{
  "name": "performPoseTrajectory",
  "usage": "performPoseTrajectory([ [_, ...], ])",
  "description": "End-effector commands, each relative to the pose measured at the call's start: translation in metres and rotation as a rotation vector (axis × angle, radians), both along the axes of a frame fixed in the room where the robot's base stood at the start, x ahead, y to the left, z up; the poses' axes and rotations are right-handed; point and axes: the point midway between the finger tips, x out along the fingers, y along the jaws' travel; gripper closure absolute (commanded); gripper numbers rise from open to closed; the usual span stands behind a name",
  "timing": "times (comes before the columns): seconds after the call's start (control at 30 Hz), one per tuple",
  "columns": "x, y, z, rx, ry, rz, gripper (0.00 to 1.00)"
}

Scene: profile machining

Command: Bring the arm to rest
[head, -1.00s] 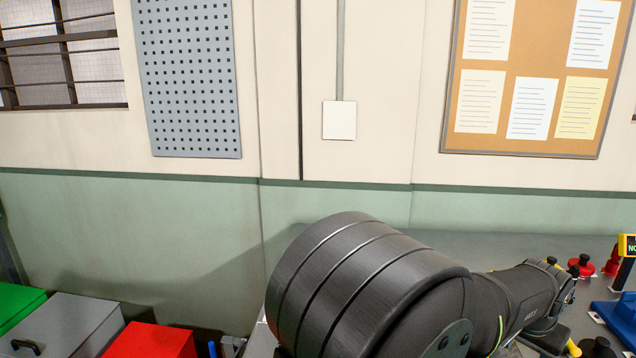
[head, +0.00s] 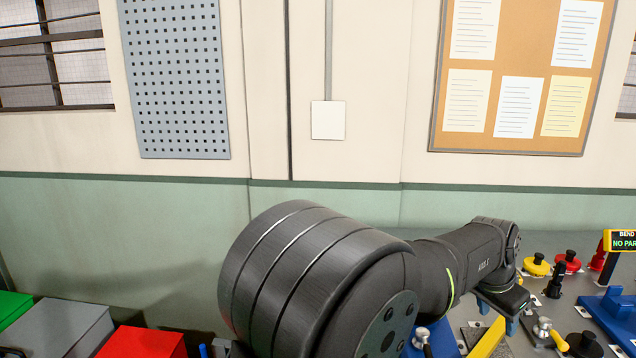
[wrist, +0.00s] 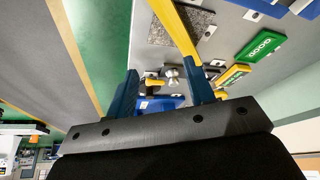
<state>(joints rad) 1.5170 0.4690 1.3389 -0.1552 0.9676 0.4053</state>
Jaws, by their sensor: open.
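My arm crosses the lower middle of the head view, its dark links reaching right over the grey bench (head: 540,230). My gripper (head: 498,318) hangs from the end of the arm above the bench, partly covered by the wrist link. In the wrist view, the two blue fingers of my gripper (wrist: 160,78) are apart, with nothing held between them. A metal ball-shaped knob (wrist: 170,74) and a blue block (wrist: 160,103) show beyond the gap. A long yellow bar (wrist: 174,28) passes behind the right finger.
Yellow (head: 536,265) and red (head: 568,261) round pieces, a blue fixture (head: 612,312) and a sign (head: 621,240) stand on the right. A green "GOOD" label (wrist: 264,46) shows in the wrist view. Grey (head: 60,326) and red (head: 143,342) bins are at lower left.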

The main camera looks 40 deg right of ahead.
Motion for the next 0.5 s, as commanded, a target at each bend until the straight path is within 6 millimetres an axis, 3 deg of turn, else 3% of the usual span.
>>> performPoseTrajectory([
  [0.5, 0.07, -0.009, 0.016, 0.0, 0.002, -0.245, 0.51],
])
